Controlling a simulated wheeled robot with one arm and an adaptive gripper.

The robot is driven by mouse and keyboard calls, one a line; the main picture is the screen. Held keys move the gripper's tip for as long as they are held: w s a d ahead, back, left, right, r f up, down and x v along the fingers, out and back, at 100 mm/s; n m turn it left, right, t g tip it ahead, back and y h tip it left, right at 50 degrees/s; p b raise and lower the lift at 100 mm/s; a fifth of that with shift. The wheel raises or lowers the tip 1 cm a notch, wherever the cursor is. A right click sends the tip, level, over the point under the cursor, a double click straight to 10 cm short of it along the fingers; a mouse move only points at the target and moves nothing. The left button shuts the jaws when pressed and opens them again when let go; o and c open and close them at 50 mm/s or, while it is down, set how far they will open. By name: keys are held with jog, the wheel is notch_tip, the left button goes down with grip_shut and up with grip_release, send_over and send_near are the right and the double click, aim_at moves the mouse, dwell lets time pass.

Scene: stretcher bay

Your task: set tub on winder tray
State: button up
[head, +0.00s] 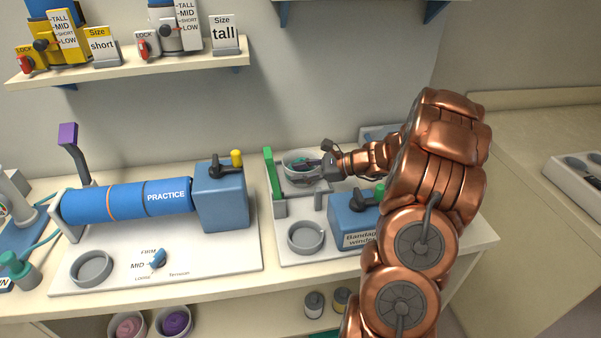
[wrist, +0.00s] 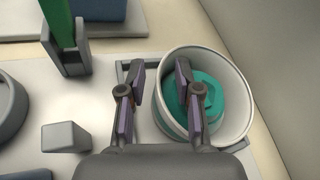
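The white tub (head: 290,160) with a teal roll inside stands at the back of the winder's white board. In the wrist view the tub (wrist: 238,70) looks slightly tilted, within a low grey frame (wrist: 124,68) that seems to be the winder tray; the tub hides most of this frame. My gripper (head: 316,164) is at the tub's rim. In the wrist view my gripper (wrist: 158,85) has its fingers apart, one over the tub's inside and one outside its near-left wall. A gap shows between the fingers and that wall. Whether the tub rests flat is unclear.
A green post (head: 269,172) in a grey bracket stands left of the tub. The blue bandage winder box (head: 346,219) and an empty grey ring (head: 306,250) are in front. A grey block (wrist: 65,137) is near my gripper. The blue practice roller (head: 130,200) lies further left.

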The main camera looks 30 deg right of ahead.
jog(key=shift+r, duration=0.1)
jog(key=shift+b+v, duration=1.6)
jog(key=shift+v, duration=4.4)
jog(key=s+a+n+g, duration=0.2)
jog(key=a+n+g, duration=0.1)
jog(key=a, duration=0.5)
jog(key=s+a+r+n+g, duration=0.1)
jog(key=s+a+n+g, duration=0.2)
jog(key=a, duration=0.6)
jog(key=s+a+n+g, duration=0.2)
jog(key=a+n+g, duration=0.15)
jog(key=a, duration=0.45)
jog(key=s+a+n+g+h, duration=0.1)
jog(key=s+a+n+h, duration=0.25)
jog(key=s, duration=0.25)
jog(key=s+a+n+g+h, duration=0.1)
jog(key=s+a+n+h, duration=0.15)
jog(key=s+n, duration=0.2)
jog(key=s+d+f+n+h, duration=0.1)
jog(key=s+n, duration=0.4)
jog(key=s, duration=0.5)
jog(key=f+h, duration=0.1)
jog(key=h, duration=0.1)
jog(key=shift+s+d+n+h, duration=0.25)
jog(key=shift+s+n+h, duration=0.05)
jog(key=shift+n+h, duration=0.1)
jog(key=shift+d, duration=0.1)
